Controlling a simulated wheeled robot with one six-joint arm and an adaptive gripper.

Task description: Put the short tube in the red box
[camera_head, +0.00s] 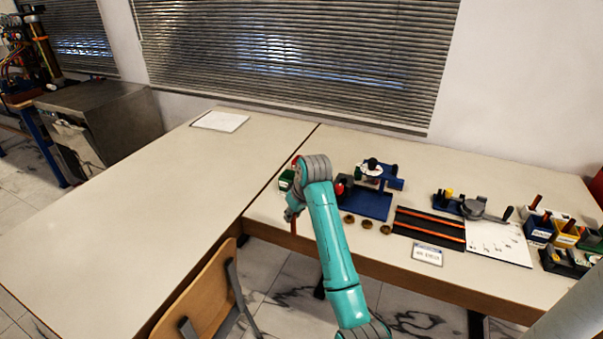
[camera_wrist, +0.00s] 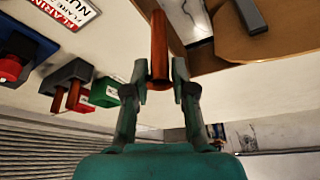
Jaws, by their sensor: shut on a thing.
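My gripper (camera_wrist: 159,80) is shut on a reddish-brown tube (camera_wrist: 159,45), which sticks out between the two fingertips in the wrist view. In the head view my gripper (camera_head: 293,213) is above the table near its front edge, with a little of the tube showing below it. A red box (camera_wrist: 66,112) shows partly in the wrist view, beside a green box (camera_wrist: 104,92) and apart from the gripper. In the head view a bit of red (camera_head: 296,160) behind the green box (camera_head: 287,180) seems to be it; my arm hides much there. Its inside is hidden.
A grey block (camera_wrist: 68,78) with two brown tubes stands near the boxes. A blue fixture (camera_head: 370,203), brass pieces (camera_head: 367,223) and a black rack (camera_head: 430,228) are to the right. A chair (camera_head: 205,295) stands in front. The left table (camera_head: 120,220) is mostly clear.

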